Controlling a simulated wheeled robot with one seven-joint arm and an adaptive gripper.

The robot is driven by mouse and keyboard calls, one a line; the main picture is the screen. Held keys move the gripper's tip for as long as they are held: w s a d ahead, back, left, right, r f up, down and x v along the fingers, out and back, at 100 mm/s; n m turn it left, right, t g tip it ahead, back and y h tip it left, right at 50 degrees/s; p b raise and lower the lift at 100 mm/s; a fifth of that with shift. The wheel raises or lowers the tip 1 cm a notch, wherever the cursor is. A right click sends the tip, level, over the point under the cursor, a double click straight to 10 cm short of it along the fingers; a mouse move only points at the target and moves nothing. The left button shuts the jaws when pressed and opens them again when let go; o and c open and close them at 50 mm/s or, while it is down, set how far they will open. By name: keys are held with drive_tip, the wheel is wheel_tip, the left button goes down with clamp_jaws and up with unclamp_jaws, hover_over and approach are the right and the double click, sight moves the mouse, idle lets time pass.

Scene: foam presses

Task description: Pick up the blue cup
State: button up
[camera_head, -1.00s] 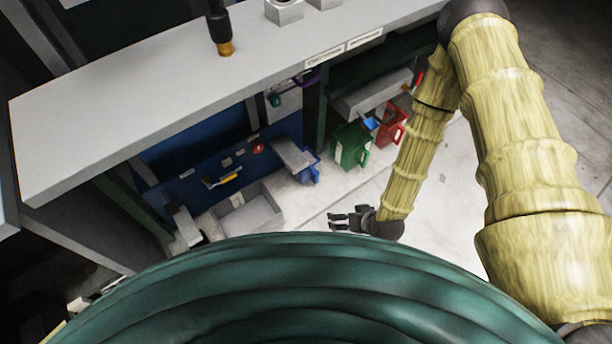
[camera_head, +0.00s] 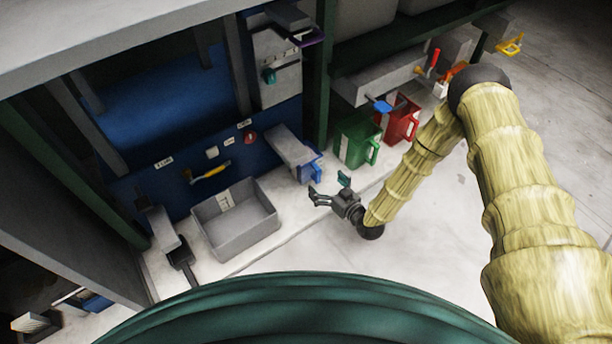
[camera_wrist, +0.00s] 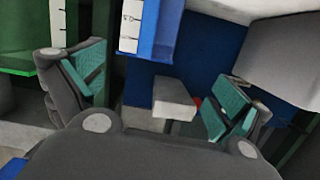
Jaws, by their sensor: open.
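The blue cup (camera_head: 311,171) stands on the light floor by the blue panel, partly hidden by a grey box-like part at its left. In the wrist view the blue cup (camera_wrist: 163,32), with a white marked strip, shows at the top, between and beyond the fingers. My gripper (camera_head: 329,188) is open just in front of the cup, apart from it. Its teal-padded fingers, seen in the wrist view (camera_wrist: 157,88), are spread wide with nothing between them.
A green jug (camera_head: 357,146) and a red jug (camera_head: 403,121) stand to the right of the blue cup. A grey open bin (camera_head: 236,232) sits to the left. A grey block (camera_head: 291,146) juts out beside the cup. The floor in front is clear.

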sight(319, 175)
drive_tip(key=shift+n+t+y, duration=0.4)
drive_tip(key=shift+t+y, duration=0.1)
drive_tip(key=shift+y, duration=0.1)
drive_tip(key=w+f+b, duration=0.3)
drive_tip(key=shift+f, duration=0.15)
drive_tip(key=shift+w+t+b, duration=0.3)
drive_tip(key=shift+w+b, duration=0.05)
drive_tip(key=shift+b, duration=0.3)
drive_tip(key=shift+b+x, duration=1.3)
drive_tip(key=shift+x, duration=1.45)
drive_tip(key=b+x, duration=0.3)
drive_tip(key=x, duration=0.1)
drive_tip(key=shift+w+a, duration=0.1)
drive_tip(key=shift+w, duration=0.05)
drive_tip(key=shift+w+a+b, duration=0.25)
drive_tip(key=shift+w+b, duration=0.1)
drive_tip(key=shift+b, duration=0.05)
drive_tip(key=c, duration=0.9)
